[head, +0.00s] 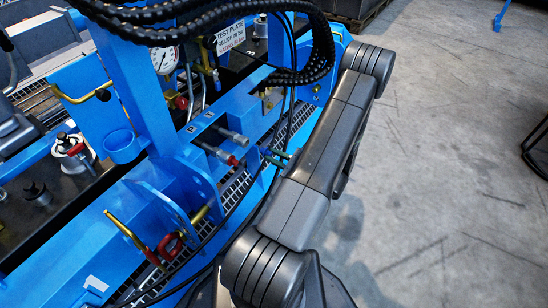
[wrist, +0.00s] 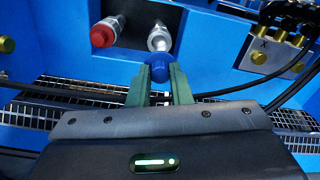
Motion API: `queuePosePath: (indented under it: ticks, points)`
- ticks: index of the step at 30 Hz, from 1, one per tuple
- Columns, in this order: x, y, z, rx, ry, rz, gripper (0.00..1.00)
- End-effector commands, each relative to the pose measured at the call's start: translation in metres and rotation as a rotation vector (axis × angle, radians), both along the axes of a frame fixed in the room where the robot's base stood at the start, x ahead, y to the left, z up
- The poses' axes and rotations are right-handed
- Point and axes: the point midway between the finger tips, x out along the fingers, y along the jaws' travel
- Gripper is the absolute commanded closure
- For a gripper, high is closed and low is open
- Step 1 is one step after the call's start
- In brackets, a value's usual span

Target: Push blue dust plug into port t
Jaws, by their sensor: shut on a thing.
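The blue dust plug (wrist: 158,68) is held between the green fingers of my gripper (wrist: 159,82) in the wrist view. Port T appears as a bare silver fitting (wrist: 160,40) just above the plug in that picture; whether they touch is unclear. In the head view, this silver fitting (head: 238,138) sticks out of the blue frame. My green fingertips (head: 275,158) show to its right, and the plug is hard to make out there. The neighbouring fitting has a red cap (wrist: 104,32), which also shows in the head view (head: 232,160).
Brass fittings (wrist: 258,58) marked X sit to the right in the wrist view, with black cables beside them. Thick black hoses (head: 290,75) hang above in the head view. Red-handled parts (head: 170,245) stand at the lower left. Open grey floor (head: 450,180) lies to the right.

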Motion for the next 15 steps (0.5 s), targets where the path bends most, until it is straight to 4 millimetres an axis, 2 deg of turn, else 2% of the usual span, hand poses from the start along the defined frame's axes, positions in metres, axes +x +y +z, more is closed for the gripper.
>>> queuePosePath:
  ticks: [5,15]
  points:
    - [-0.001,-0.001,-0.001,-0.004,-0.003,0.000,1.00]
    - [0.015,0.023,0.000,-0.003,-0.003,0.004,1.00]
